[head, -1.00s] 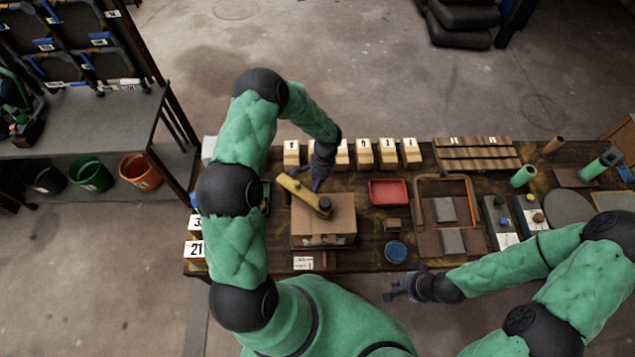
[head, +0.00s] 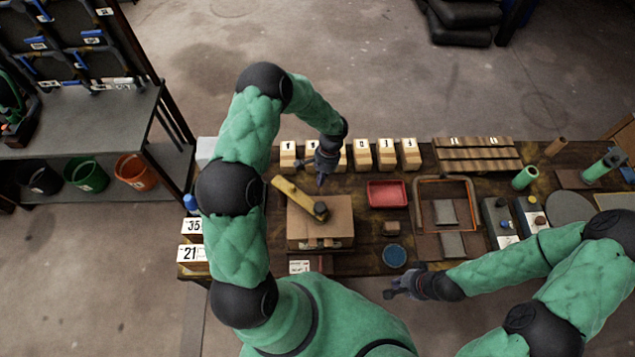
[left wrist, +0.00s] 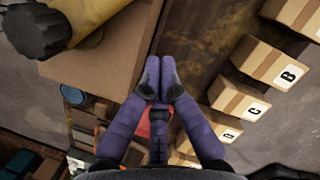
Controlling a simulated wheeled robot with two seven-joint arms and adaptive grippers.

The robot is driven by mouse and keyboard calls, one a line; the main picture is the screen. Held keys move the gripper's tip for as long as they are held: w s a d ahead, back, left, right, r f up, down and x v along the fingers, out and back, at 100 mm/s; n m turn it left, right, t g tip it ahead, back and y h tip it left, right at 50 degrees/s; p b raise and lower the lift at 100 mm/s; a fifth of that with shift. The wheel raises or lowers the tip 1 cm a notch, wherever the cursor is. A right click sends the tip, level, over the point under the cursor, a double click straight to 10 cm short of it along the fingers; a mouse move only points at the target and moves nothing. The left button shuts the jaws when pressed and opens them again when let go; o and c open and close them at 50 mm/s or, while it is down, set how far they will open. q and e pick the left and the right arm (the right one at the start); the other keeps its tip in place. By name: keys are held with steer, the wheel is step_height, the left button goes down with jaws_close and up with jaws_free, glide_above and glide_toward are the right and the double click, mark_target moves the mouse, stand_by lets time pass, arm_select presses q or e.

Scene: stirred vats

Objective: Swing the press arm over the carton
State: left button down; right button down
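The press arm (head: 296,194) is a yellow bar with a dark round knob (head: 321,209) at its near right end. It lies diagonally, with the knob end above the brown carton (head: 328,231) and the other end past the carton's far left corner. The left wrist view shows the bar (left wrist: 88,14), the knob (left wrist: 36,28) and the carton (left wrist: 105,65). My left gripper (head: 321,182) is just beyond the carton's far edge, right of the bar and apart from it. Its fingertips (left wrist: 158,77) are together with nothing between them. My right gripper (head: 391,289) hangs empty at the table's near edge; its finger opening is unclear.
Lettered blocks (head: 387,154) line the far edge behind my left gripper. A red tray (head: 387,194) and a blue round dish (head: 394,256) stand right of the carton. Numbered blocks (head: 190,254) are at the left edge.

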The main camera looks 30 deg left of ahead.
arm_select(q)
steer(key=v, duration=0.9)
steer(key=shift+r, duration=0.4)
arm_select(e)
steer(key=shift+s+f, duration=0.15)
steer(key=shift+f, duration=0.05)
arm_select(q)
steer(key=shift+a, duration=0.1)
steer(key=shift+s, duration=0.15)
